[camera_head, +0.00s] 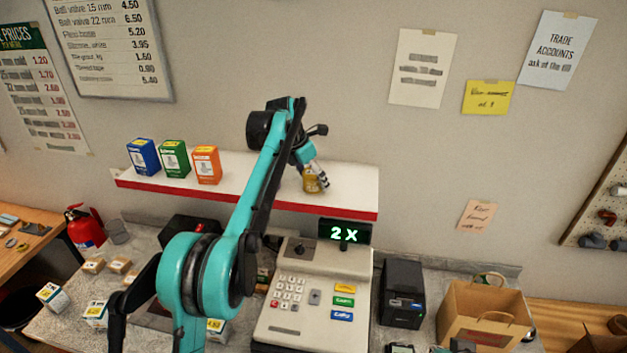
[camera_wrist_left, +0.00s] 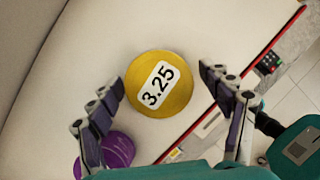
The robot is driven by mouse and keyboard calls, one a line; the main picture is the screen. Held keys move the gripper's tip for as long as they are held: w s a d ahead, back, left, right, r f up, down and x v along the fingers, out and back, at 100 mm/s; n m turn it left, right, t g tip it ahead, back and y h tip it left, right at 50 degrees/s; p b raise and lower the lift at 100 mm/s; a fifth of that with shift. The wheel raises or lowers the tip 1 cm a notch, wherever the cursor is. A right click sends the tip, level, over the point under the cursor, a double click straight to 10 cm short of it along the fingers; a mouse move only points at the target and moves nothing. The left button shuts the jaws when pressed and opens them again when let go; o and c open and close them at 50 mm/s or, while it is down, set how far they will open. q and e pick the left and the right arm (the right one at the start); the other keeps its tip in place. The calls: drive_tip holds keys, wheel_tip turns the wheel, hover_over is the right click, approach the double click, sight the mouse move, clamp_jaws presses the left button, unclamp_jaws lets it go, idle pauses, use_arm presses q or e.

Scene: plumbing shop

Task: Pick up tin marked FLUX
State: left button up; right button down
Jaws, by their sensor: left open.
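A yellow tin (camera_head: 311,185) stands on the white shelf, partly hidden by my left gripper. In the left wrist view its round yellow top (camera_wrist_left: 177,105) carries a white label reading 3.25. No FLUX marking can be read on it. My left gripper (camera_head: 317,176) is open and close at the tin, its fingers pointing down towards it. In the wrist view the tin lies between and ahead of the two spread fingers, with a visible gap on each side. A purple tin (camera_wrist_left: 117,150) stands beside it, partly behind the left finger. My right gripper is not in view.
The shelf (camera_head: 345,193) has a red front edge and a wall behind it. Blue (camera_head: 143,157), green (camera_head: 174,159) and orange (camera_head: 207,165) boxes stand on its left part. Below are a cash register (camera_head: 298,318), its 2 X display (camera_head: 344,233) and a paper bag (camera_head: 482,318).

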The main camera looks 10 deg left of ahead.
use_arm(q)
drive_tip(key=shift+w+f, duration=0.1)
drive_tip(key=shift+f, duration=0.2)
drive_tip(key=c, duration=1.4)
drive_tip(key=shift+r, duration=0.1)
